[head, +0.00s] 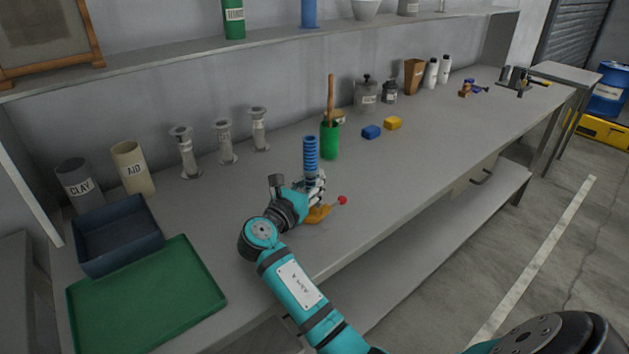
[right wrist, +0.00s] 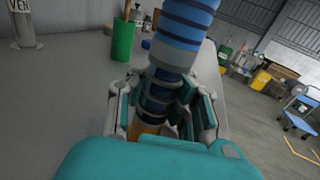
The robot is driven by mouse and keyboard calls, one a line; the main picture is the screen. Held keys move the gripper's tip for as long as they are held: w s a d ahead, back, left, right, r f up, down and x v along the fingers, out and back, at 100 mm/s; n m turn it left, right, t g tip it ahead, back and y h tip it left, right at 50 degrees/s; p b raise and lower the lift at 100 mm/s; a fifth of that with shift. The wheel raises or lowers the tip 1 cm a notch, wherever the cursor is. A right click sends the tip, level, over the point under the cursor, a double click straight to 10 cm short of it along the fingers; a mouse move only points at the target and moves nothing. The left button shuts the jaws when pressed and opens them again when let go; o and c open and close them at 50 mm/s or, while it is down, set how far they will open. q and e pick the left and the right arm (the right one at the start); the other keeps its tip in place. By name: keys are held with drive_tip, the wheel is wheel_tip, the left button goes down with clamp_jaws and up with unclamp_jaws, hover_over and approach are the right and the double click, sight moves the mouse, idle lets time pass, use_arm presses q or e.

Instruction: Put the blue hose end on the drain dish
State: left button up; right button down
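The blue hose end (head: 310,152) is a ribbed blue cylinder with dark bands, standing nearly upright above the bench. My right gripper (head: 316,186) is around its lower part. In the right wrist view the fingers of my right gripper (right wrist: 168,100) press on both sides of the blue hose end (right wrist: 182,30). An orange piece (head: 318,214) shows below the gripper, beside a small red ball (head: 342,200); it is partly hidden, and whether it is part of the hose is unclear. No dish is clearly recognisable as the drain dish. My left gripper is out of view.
A green cup (head: 329,142) with a wooden handle stands just behind the hose. A green tray (head: 150,300) and dark bin (head: 115,235) are at left. The bench's right front is clear.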

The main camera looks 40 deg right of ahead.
drive_tip(key=c, duration=1.4)
unclamp_jaws()
drive_tip(key=shift+f, duration=0.1)
drive_tip(key=b+v, duration=0.1)
drive_tip(key=v, duration=1.1)
